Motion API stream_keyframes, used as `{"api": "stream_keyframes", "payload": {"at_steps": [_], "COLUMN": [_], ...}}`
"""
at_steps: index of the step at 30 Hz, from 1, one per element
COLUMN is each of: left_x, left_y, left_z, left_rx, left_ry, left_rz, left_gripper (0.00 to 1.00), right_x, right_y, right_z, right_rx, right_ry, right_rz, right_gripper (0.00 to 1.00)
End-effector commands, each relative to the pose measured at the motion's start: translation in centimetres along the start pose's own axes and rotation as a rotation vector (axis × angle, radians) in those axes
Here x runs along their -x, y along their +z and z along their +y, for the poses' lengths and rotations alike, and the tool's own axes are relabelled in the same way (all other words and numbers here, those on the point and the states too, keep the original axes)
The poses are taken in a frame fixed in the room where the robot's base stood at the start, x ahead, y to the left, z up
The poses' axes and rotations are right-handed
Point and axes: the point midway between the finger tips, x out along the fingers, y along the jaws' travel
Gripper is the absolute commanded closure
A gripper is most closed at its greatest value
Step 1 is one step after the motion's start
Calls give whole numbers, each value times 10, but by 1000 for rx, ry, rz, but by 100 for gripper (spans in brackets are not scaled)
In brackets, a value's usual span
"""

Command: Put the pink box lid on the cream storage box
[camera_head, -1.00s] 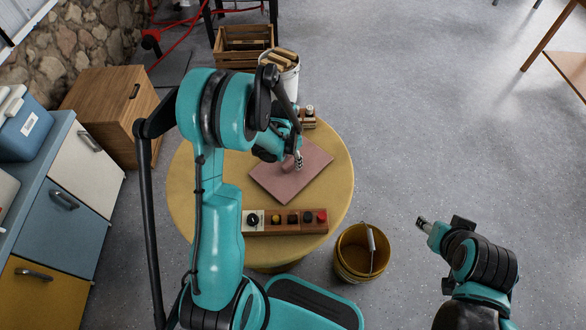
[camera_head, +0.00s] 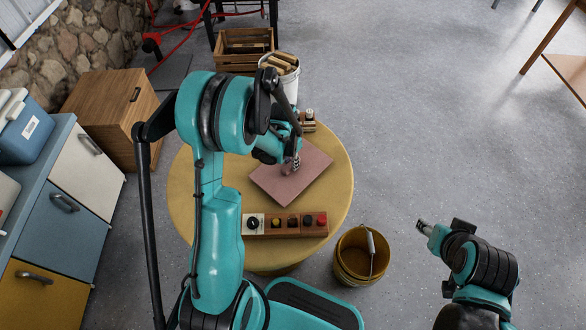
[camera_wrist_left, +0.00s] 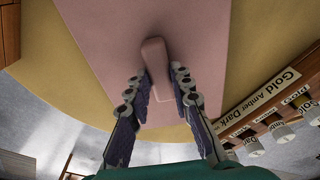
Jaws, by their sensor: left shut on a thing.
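The pink box lid (camera_head: 300,185) is a flat square plate with a raised handle, over the round yellow table. In the left wrist view, the lid (camera_wrist_left: 95,25) fills the upper middle and its handle (camera_wrist_left: 155,52) stands between my fingers. My left gripper (camera_head: 293,166) is shut on this handle; its fingers (camera_wrist_left: 157,88) also show in the left wrist view. I cannot make out the cream storage box; whether it is under the lid is hidden. My right gripper (camera_head: 424,226) is off to the right, away from the table, too small to tell its opening.
The yellow table (camera_head: 335,205) has a wooden strip with coloured knobs (camera_head: 285,225) at its near side. A small wooden rack (camera_head: 308,124) stands at its far edge. A white bucket of wood (camera_head: 288,85) is behind. A yellow bucket (camera_head: 350,270) stands at the right.

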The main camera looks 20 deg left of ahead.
Motion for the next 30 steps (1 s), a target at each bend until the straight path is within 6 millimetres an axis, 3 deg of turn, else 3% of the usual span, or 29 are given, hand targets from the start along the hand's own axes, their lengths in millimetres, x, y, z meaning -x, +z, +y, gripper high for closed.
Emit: {"api": "stream_keyframes", "payload": {"at_steps": [17,30], "left_x": [16,48], "left_y": [-2,-6], "left_z": [0,0], "left_rx": [0,0], "left_ry": [0,0], "left_rz": [0,0], "left_gripper": [100,100], "right_x": [8,26], "right_y": [-6,-19], "right_z": [0,0], "right_rx": [0,0], "right_ry": [0,0], "right_rz": [0,0], "right_gripper": [55,55]}}
